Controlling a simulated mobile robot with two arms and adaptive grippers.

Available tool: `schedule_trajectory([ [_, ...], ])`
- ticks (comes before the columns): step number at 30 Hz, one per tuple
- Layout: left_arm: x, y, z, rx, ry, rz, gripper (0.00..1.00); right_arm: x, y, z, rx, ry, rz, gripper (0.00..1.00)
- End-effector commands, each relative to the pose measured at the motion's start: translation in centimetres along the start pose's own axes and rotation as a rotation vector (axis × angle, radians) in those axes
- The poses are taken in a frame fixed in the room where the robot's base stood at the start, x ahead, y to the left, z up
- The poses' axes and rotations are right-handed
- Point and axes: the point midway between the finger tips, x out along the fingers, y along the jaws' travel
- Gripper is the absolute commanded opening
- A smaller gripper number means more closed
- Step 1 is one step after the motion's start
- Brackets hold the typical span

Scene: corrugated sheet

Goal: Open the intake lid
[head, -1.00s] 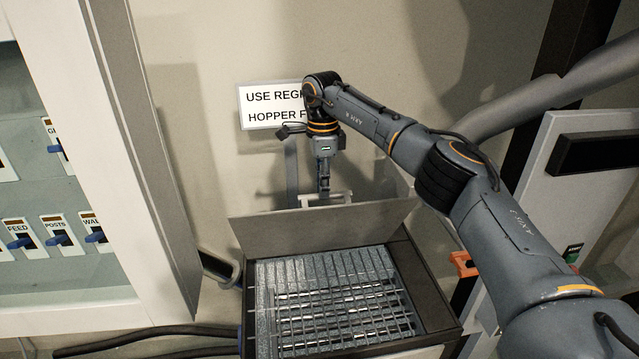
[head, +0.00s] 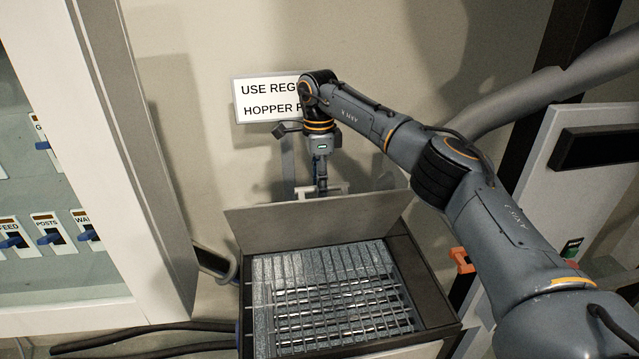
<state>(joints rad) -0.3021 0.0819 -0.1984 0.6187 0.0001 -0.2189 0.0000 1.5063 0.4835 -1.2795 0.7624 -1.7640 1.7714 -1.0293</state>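The intake lid (head: 312,222) is a grey-brown panel that stands raised at the back of the intake box (head: 431,281). The box's opening shows a metal grate (head: 330,295) inside. My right gripper (head: 320,188) points down just behind the lid's top edge, at a pale handle-like bar (head: 338,190). Its fingertips are small and partly hidden by the lid, so I cannot tell whether they touch or hold the bar. My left gripper is not in view.
A white sign (head: 268,97) hangs on the wall behind my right arm. A white-framed cabinet with blue switches (head: 50,238) stands at the left. A grey panel with a green button (head: 571,254) is at the right. Black cables (head: 150,338) run along the lower left.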

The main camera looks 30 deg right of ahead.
Motion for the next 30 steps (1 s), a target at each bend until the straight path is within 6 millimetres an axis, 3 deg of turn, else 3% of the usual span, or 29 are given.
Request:
schedule_trajectory([
  [5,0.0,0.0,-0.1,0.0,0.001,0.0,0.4,-1.7,0.0,0.1,0.0,-0.002,-0.004,0.39],
  [18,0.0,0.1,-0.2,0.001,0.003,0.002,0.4,-10.5,0.2,0.1,0.001,0.0,-0.005,0.39],
  [24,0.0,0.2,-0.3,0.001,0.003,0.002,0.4,-12.0,0.3,0.1,0.0,0.001,-0.003,0.39],
  [30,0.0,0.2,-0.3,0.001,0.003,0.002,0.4,-12.1,0.3,0.1,0.0,0.001,-0.002,0.39],
])
